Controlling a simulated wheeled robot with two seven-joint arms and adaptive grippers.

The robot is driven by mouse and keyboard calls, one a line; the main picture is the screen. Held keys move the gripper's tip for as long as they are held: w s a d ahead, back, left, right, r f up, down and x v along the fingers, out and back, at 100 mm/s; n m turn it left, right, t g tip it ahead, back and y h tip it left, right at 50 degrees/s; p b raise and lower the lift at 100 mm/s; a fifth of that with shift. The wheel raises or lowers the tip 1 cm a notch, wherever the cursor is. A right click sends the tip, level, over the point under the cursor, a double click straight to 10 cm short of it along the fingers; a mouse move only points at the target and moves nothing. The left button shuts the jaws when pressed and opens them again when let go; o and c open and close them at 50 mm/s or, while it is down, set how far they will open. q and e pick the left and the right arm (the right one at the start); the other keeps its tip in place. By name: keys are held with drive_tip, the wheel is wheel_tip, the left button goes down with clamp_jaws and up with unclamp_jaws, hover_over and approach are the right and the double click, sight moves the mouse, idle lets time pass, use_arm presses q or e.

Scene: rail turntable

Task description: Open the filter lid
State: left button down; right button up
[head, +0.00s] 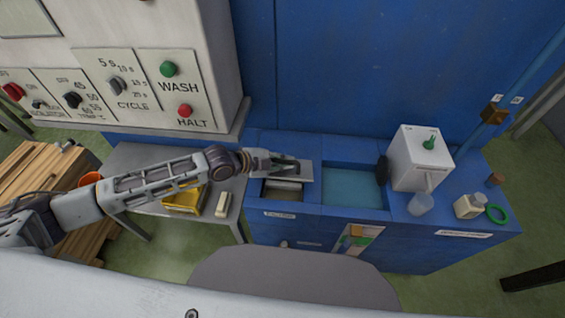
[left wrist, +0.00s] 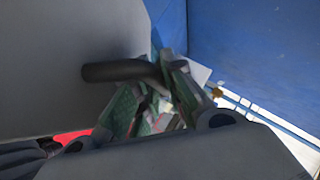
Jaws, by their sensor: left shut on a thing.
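The filter lid (head: 305,173) is a grey plate at the left end of the blue machine top, beside the labelled filter opening (head: 284,196). It looks raised at the back of the opening, whose dark inside shows in front of it. In the left wrist view the lid (left wrist: 60,50) is a large grey face with a dark bar handle (left wrist: 120,71). My left gripper (head: 292,165) is at the lid and shut on this handle; its fingers (left wrist: 160,95) cover the handle's end. My right gripper is not in view.
A tank of pale blue liquid (head: 352,187) lies right of the filter opening. A white box with a green knob (head: 420,160) stands farther right, near a small bottle (head: 467,206) and green ring (head: 497,213). The control panel (head: 150,85) rises at the back left.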

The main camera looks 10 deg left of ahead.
use_arm(q)
drive_tip(key=shift+w+r, duration=0.3)
idle(0.5)
drive_tip(key=c, duration=1.8)
unclamp_jaws()
drive_tip(key=shift+o, duration=0.2)
drive_tip(key=shift+a, duration=0.1)
drive_tip(key=shift+v, duration=5.9)
drive_tip(key=shift+r, duration=0.1)
